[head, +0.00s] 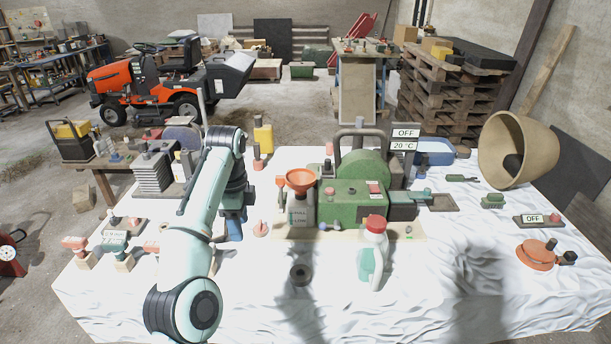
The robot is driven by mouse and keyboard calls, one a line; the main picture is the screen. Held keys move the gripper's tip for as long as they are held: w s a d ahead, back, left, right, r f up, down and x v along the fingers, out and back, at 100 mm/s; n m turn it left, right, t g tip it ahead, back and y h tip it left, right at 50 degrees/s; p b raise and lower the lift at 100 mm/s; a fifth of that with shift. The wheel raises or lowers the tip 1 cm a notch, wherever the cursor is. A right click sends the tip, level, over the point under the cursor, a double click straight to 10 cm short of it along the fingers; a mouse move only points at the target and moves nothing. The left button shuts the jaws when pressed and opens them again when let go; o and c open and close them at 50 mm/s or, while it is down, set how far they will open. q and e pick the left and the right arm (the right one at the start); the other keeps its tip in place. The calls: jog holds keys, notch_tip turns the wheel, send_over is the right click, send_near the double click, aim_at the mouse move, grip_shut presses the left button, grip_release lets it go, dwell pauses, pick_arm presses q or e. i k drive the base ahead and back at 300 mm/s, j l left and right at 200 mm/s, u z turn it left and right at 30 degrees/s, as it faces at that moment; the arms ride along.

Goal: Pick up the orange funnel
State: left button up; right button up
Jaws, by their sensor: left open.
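The orange funnel (301,178) sits with its wide mouth up in the top of a grey container (299,214) marked "FULL" and "LOW". The container stands at the left end of a green machine (350,203) on the white-draped table. My left gripper (228,237) hangs to the left of the funnel and container, apart from both and lower in the picture than the funnel. It is open; its fingers are small and partly hidden by my own arm. The funnel's spout is hidden inside the container. My right gripper is not in view.
A white-green jug with a red cap (374,250) stands right of and nearer than the funnel. A dark ring (300,274) lies in front. A small orange-topped tool (281,190) stands close left of the container. The front middle cloth is mostly free.

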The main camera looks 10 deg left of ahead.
aim_at(300, 179)
jog(key=i, duration=1.15)
